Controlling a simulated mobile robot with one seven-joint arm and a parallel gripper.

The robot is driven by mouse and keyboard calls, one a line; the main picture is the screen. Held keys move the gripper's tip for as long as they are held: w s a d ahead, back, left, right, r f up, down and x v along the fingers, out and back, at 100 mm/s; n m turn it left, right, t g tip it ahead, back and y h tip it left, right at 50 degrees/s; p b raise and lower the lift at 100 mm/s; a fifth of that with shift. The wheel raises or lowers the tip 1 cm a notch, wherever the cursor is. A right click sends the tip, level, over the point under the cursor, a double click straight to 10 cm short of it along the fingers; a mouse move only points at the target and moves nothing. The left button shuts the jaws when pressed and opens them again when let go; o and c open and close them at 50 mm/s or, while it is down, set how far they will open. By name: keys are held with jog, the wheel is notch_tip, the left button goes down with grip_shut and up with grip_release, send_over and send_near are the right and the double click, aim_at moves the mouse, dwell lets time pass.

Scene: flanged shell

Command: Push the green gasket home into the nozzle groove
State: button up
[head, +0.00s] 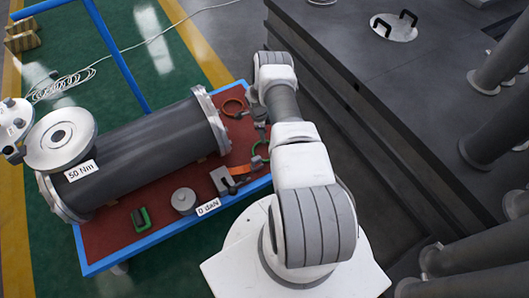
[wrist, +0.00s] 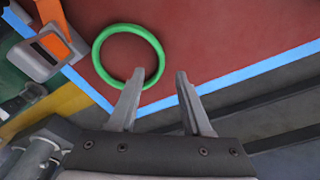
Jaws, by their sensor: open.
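The green gasket (wrist: 97,57) is a thin ring lying on the red table top in the wrist view, near the blue edge. In the head view only part of the gasket (head: 254,149) shows beside my arm. My gripper (wrist: 160,75) is open and empty, and its left fingertip overlaps the ring's lower right rim in the picture; I cannot tell whether they touch. A round grey nozzle flange (head: 75,149) with a dark centre sits on top of the dark shell (head: 140,145) at the left. Its groove cannot be made out.
The red table (head: 112,225) has a blue rim. It holds an orange ring (head: 234,100), a grey block (head: 221,182) with an orange strap (head: 240,170), a grey cylinder (head: 183,200) and a green-black item (head: 139,220). A dark stepped platform (head: 390,110) stands at the right.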

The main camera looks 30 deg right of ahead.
jog(key=f, duration=0.2)
jog(key=f+b, duration=0.1)
jog(key=shift+d+f, duration=0.25)
jog(key=shift+f, duration=0.05)
grip_shut()
